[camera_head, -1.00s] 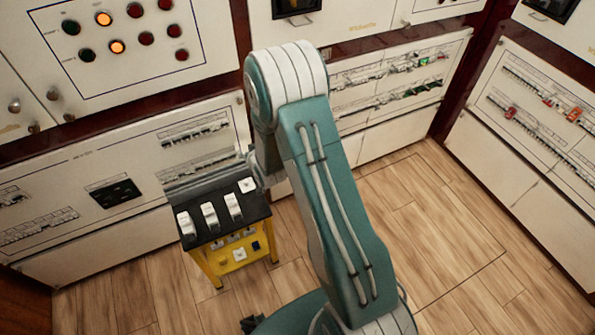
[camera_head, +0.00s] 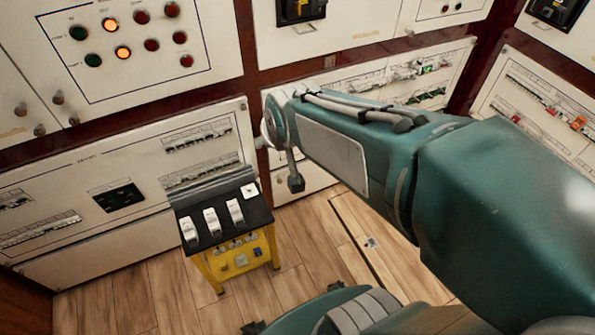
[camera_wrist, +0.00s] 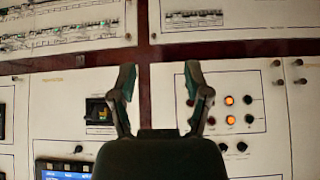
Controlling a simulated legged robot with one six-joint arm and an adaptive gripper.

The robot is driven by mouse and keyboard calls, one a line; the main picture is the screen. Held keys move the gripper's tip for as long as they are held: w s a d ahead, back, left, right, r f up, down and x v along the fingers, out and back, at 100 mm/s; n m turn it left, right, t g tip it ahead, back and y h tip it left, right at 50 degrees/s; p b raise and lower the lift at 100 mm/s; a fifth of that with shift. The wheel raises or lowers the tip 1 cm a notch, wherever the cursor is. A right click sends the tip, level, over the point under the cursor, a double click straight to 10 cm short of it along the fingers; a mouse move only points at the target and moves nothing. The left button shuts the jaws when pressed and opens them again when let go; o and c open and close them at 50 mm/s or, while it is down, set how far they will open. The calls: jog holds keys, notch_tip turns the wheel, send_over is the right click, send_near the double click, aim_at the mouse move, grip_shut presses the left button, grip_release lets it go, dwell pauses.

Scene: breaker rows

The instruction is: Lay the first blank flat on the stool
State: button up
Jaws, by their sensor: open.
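The stool (camera_head: 207,247) has a black top and yellow legs and stands left of centre in the head view. Three white breaker-like blocks (camera_head: 211,222) stand in a row on its top. A small white square plate (camera_head: 250,191) lies flat at the top's right rear corner; I cannot tell whether it is the first blank.
White breaker cabinets line the walls, with rows of breakers (camera_head: 197,138) and a lamp panel (camera_head: 124,52). Floor left of the stool is clear.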

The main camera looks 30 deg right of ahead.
jog(key=s+r+g, duration=0.1)
jog(key=s+r, duration=0.2)
jog(key=s, duration=1)
jog(key=shift+s+a+g, duration=0.2)
jog(key=shift+a+g, duration=0.05)
jog(key=shift+g, duration=0.15)
jog(key=shift+d, duration=0.1)
